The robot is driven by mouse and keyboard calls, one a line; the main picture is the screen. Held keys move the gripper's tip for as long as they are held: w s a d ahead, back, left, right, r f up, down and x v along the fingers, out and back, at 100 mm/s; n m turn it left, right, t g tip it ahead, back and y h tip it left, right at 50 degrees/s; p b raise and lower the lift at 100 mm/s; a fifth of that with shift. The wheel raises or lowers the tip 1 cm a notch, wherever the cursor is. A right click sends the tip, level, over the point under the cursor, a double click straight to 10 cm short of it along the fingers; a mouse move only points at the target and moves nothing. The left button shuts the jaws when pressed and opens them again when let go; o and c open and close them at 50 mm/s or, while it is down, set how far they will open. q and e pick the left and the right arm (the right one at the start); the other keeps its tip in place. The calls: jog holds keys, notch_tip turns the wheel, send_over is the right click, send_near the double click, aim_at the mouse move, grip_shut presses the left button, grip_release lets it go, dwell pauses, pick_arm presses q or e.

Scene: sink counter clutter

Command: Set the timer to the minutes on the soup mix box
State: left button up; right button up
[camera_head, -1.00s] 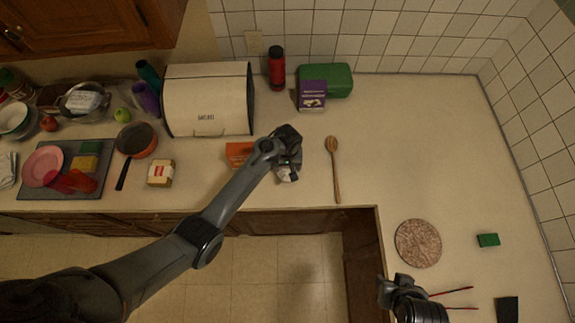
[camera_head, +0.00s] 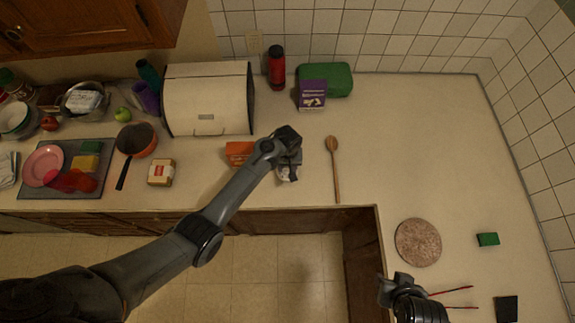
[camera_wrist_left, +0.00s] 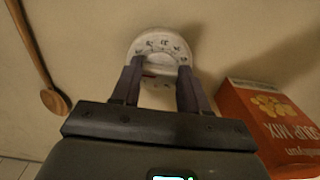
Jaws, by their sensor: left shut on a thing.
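The timer (camera_wrist_left: 160,43) is a round white dial with dark numbers, lying on the counter in the left wrist view. In the head view only a bit of white (camera_head: 283,178) shows under my left gripper (camera_head: 288,172).
A wooden spoon (camera_head: 335,170) lies right of the timer. A purple box (camera_head: 312,94) and a red bottle (camera_head: 276,68) stand behind.

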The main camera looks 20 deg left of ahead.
aim_at(287, 168)
pick_arm(q)
jog(key=o, duration=1.1)
jog(key=shift+c, duration=0.2)
jog(key=shift+r, duration=0.15)
notch_tip(287, 168, up, 10)
jog(key=b, duration=0.1)
jog(key=shift+r+b, duration=0.25)
jog(key=shift+b, duration=0.05)
